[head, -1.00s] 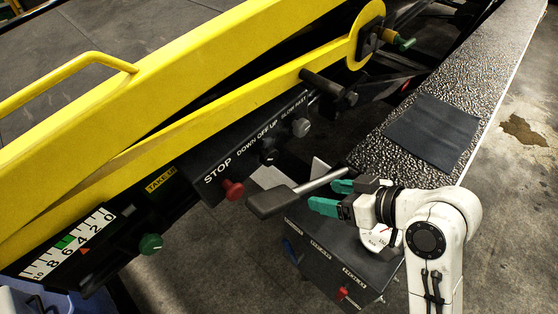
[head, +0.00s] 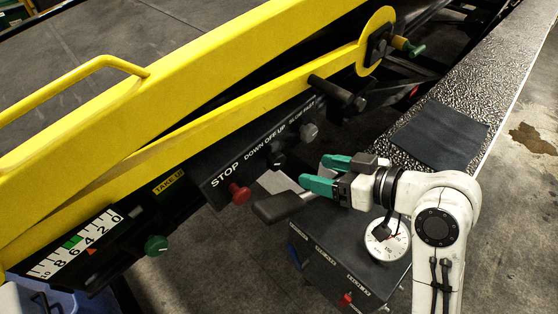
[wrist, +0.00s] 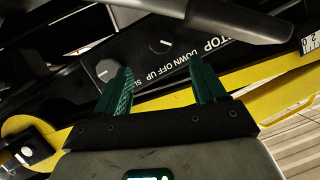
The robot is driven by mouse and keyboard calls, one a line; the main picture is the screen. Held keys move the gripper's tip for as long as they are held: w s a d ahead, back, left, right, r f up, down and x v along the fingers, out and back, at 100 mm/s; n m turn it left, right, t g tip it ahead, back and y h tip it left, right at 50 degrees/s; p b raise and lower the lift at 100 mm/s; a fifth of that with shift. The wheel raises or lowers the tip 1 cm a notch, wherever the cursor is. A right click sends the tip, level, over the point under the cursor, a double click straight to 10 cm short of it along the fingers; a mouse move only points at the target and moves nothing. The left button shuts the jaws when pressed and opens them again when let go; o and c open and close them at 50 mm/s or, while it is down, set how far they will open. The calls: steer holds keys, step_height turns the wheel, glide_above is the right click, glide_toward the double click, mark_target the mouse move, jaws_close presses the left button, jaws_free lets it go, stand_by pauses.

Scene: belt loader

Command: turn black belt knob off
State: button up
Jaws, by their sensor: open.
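The black belt knob (head: 277,159) sits on the dark panel under the "DOWN OFF UP" label, between the red stop button and a grey knob. In the wrist view the black knob (wrist: 161,46) shows a short white mark, nearly level and slightly tilted. My gripper (head: 318,172) is open and empty, with green fingers pointing left toward the panel. It is to the right of the knob and apart from it in the head view. In the wrist view the knob appears beyond the gap between the fingertips (wrist: 160,70).
A lever with a black handle (head: 278,207) lies close below my fingers, its shaft partly hidden. A red stop button (head: 239,193) and grey knob (head: 309,131) flank the black knob. A gauge box (head: 340,262) stands below. Yellow rails (head: 240,105) run above the panel.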

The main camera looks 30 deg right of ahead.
mark_target(280, 163)
steer(key=p+x, duration=0.1)
steer(key=x, duration=0.9)
steer(key=shift+w+f, duration=0.15)
steer(key=shift+c, duration=0.4)
steer(key=c, duration=1)
steer(key=shift+o, duration=0.2)
steer(key=m+y+p, duration=0.1)
steer(key=m, duration=0.1)
steer(key=shift+d+m+y, duration=0.1)
steer(key=shift+m+y, duration=0.2)
steer(key=shift+y, duration=0.1)
steer(key=m+y, duration=0.2)
steer(key=m, duration=0.1)
steer(key=shift+f+m, duration=0.15)
steer(key=shift+m, duration=0.15)
